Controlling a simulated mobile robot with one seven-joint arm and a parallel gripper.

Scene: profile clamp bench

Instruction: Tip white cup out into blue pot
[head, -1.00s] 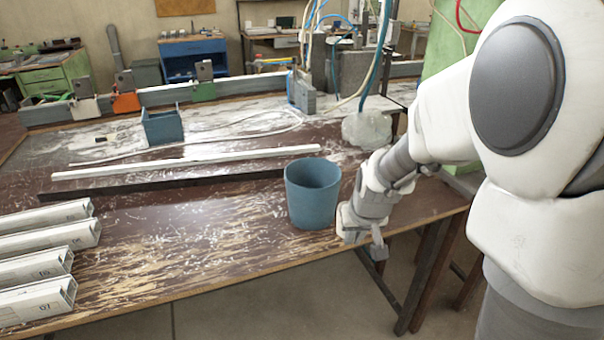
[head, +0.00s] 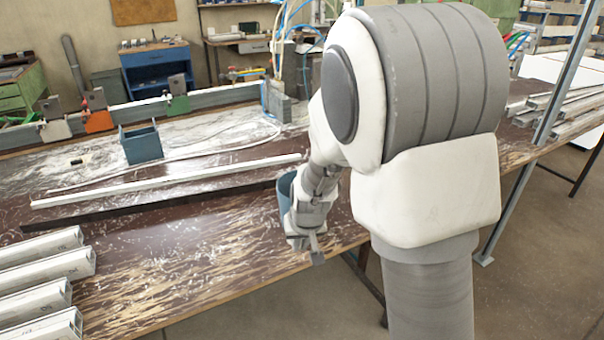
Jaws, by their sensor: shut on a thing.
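The blue pot (head: 284,190) stands on the bench near its front edge, upright. My arm covers most of it, and only its left side and part of the rim show. My gripper (head: 310,248) is in front of the pot, at its lower right in the picture. The hand is seen from behind, with one grey finger part sticking out low. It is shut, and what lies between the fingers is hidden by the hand. No white cup shows in the open anywhere on the bench.
Several white profiles (head: 48,262) lie at the front left. A long white strip (head: 165,180) and a dark bar (head: 150,208) lie behind the pot's left. A small blue-grey box (head: 140,144) stands farther back. The front middle of the bench (head: 190,265) is clear but for shavings.

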